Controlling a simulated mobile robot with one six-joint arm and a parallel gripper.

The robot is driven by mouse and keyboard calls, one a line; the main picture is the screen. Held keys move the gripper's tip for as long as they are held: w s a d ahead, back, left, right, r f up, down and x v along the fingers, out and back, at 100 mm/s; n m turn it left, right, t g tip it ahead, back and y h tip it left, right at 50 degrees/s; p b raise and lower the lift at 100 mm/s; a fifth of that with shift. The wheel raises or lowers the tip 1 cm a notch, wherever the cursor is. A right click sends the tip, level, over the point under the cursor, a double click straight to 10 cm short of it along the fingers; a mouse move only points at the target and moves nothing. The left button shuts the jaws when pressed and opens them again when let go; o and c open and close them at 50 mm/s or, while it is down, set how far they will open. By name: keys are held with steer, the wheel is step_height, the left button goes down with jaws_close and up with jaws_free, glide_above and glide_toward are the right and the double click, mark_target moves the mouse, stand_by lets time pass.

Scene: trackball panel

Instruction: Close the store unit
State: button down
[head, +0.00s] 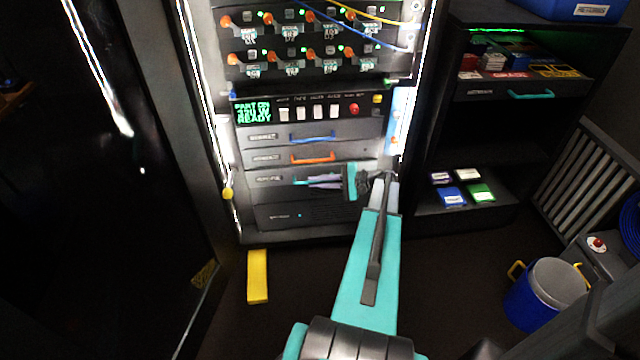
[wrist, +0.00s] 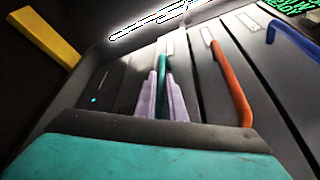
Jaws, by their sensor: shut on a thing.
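The rack in the head view holds a stack of grey drawer-like units. The unit with the teal handle (head: 266,180) is below the ones with the blue and orange handles. Its label is too small to read, so I cannot tell for certain that it is the store unit. My gripper (head: 318,183) is at its front, with the pale fingers shut around the teal handle. In the wrist view my gripper (wrist: 160,98) has one finger on each side of the teal handle (wrist: 161,75). The unit's face looks about level with its neighbours.
The orange handle (head: 313,158) and blue handle (head: 312,138) are just above. A yellow bar (head: 257,276) lies on the floor at the rack's front left. A shelf drawer with a teal handle (head: 530,94) and a blue bucket (head: 540,300) are at right.

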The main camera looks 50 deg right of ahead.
steer(key=shift+w+d, duration=0.55)
steer(key=c, duration=1.8)
jaws_free()
steer(key=shift+w, duration=0.1)
steer(key=shift+c, duration=0.2)
steer(key=p+v, duration=0.2)
steer(key=v, duration=1.2)
steer(key=shift+a+f, duration=0.1)
